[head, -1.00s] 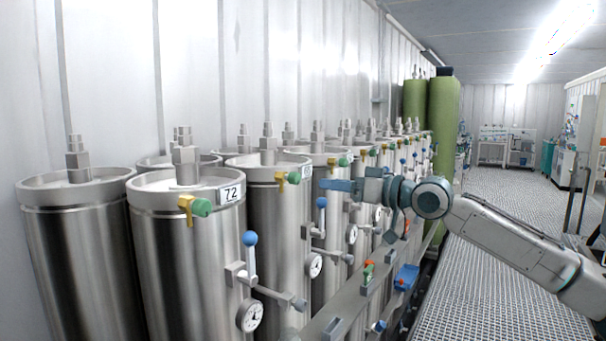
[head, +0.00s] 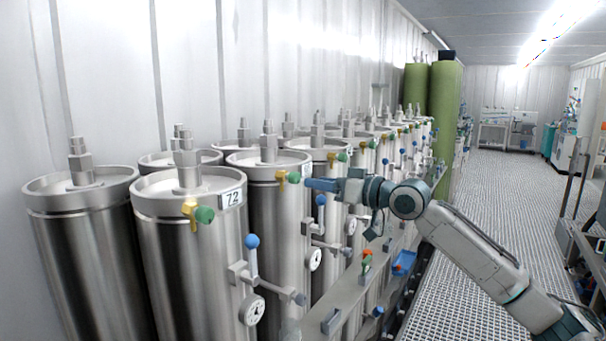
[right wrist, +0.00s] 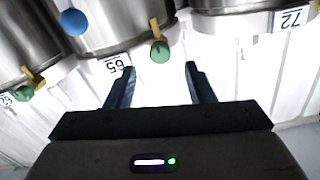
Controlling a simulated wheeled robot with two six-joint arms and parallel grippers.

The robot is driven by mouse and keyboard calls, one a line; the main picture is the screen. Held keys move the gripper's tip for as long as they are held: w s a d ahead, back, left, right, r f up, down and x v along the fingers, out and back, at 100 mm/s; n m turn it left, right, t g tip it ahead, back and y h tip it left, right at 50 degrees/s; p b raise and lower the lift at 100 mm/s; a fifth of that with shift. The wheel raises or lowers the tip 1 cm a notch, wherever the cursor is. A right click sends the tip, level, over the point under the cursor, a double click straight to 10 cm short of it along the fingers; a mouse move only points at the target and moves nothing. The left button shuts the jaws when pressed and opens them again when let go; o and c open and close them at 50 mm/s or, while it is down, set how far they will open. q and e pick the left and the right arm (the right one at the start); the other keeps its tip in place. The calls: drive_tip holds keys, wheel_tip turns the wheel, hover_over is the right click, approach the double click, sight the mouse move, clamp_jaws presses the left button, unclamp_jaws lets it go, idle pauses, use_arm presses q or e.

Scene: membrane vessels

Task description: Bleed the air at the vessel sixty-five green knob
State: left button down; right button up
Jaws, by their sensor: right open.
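The vessel 65 green knob (head: 294,177) sits on a yellow fitting near the top of a steel vessel (head: 270,220), just behind vessel 72. In the right wrist view the same green knob (right wrist: 160,51) lies just ahead of the fingertips, centred between their lines, below its yellow stem. The label 65 (right wrist: 117,64) shows upside down beside it. My right gripper (right wrist: 160,72) is open and empty, its fingers apart on either side. In the head view my right gripper (head: 312,185) points left at the knob, close to it; whether it touches cannot be told. My left gripper is not in view.
Vessel 72 (head: 165,250) stands in front with its own green knob (head: 205,215). Blue-knobbed valve levers (head: 252,241) and gauges (head: 252,310) stick out below. Further vessels line the wall behind. The grated aisle on the right is free.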

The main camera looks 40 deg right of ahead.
sight(298, 178)
drive_tip(key=shift+p+x, duration=0.85)
drive_tip(key=shift+x, duration=0.7)
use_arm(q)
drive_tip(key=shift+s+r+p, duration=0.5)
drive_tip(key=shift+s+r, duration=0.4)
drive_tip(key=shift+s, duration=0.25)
use_arm(e)
drive_tip(key=shift+x, duration=1.2)
drive_tip(key=c, duration=1)
